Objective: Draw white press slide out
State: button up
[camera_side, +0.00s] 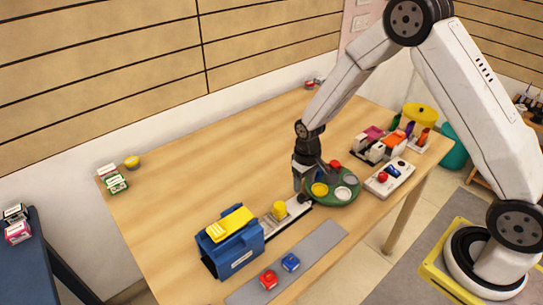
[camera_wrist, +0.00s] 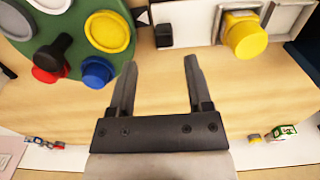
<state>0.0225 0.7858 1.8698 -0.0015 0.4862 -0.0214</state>
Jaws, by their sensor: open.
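The white press slide (camera_side: 294,213) lies on the table in the side view, running into the blue press (camera_side: 240,252) with its yellow top. A yellow round piece (camera_side: 279,210) sits on the slide near the press. In the wrist view the white slide (camera_wrist: 196,22) crosses the top right, with the yellow piece (camera_wrist: 245,36) on it and a small black block (camera_wrist: 163,36) at its left end. My gripper (camera_wrist: 158,62) is open and empty. Its fingertips are apart from the black block, below it in the wrist view.
A green round plate (camera_side: 345,201) with coloured discs stands close right of my gripper. A red and blue button box (camera_side: 390,178) is farther right. A grey strip (camera_side: 322,241) with red and blue blocks lies in front. The table's back left is mostly clear.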

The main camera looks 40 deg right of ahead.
jog(key=shift+r, duration=1.2)
jog(key=shift+r, duration=2.5)
grip_shut()
